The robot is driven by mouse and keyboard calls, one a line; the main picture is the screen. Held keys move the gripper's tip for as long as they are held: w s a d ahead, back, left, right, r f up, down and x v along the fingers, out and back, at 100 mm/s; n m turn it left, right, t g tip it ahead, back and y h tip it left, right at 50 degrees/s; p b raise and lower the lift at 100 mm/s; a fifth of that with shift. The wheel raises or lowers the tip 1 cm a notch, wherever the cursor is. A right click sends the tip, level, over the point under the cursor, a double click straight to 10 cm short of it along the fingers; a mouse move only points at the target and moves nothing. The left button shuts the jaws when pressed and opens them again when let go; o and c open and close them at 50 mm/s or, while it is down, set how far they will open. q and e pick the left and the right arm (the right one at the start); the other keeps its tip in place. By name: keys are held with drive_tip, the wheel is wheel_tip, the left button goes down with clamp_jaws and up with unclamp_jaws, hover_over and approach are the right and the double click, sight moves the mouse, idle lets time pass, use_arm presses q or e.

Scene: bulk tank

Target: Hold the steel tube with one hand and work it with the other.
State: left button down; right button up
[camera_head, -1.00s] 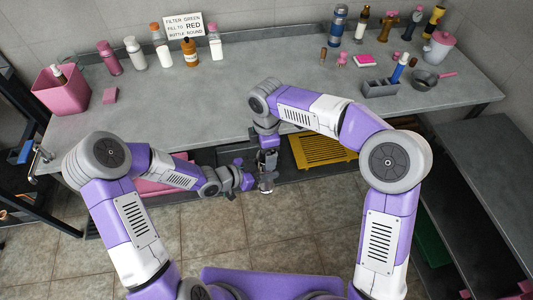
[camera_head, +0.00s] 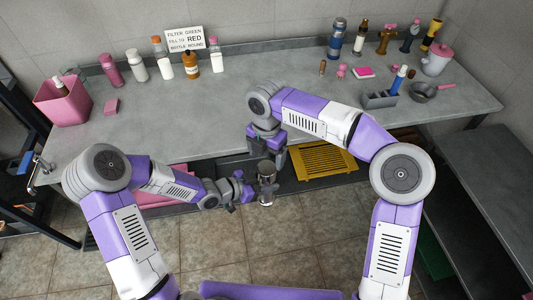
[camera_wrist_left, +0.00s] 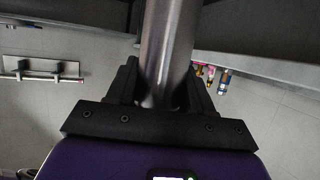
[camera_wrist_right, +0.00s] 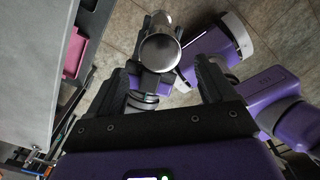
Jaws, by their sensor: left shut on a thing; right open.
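The steel tube (camera_head: 267,183) stands roughly upright in front of the bench's front edge, off the floor. My left gripper (camera_head: 246,188) is shut on it from the left. In the left wrist view, the tube (camera_wrist_left: 168,45) runs up between the black fingers. My right gripper (camera_head: 270,152) is open and empty, just above the tube's upper end and apart from it. In the right wrist view, the tube's round metal end (camera_wrist_right: 159,52) faces the camera, beyond and between the two open fingers (camera_wrist_right: 160,78).
The grey bench (camera_head: 200,120) carries bottles, a sign (camera_head: 185,38), a pink bin (camera_head: 62,100), a blue-handled tool in a grey holder (camera_head: 380,99) and a pan (camera_head: 423,92). A yellow grate (camera_head: 325,160) lies below its front edge. Tiled floor (camera_head: 210,245) is open in front.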

sight(267, 168)
drive_tip(key=shift+f, duration=4.05)
drive_tip(key=c, duration=1.1)
drive_tip(key=o, duration=1.3)
wheel_tip(267, 168, up, 12)
drive_tip(key=shift+r, duration=0.1)
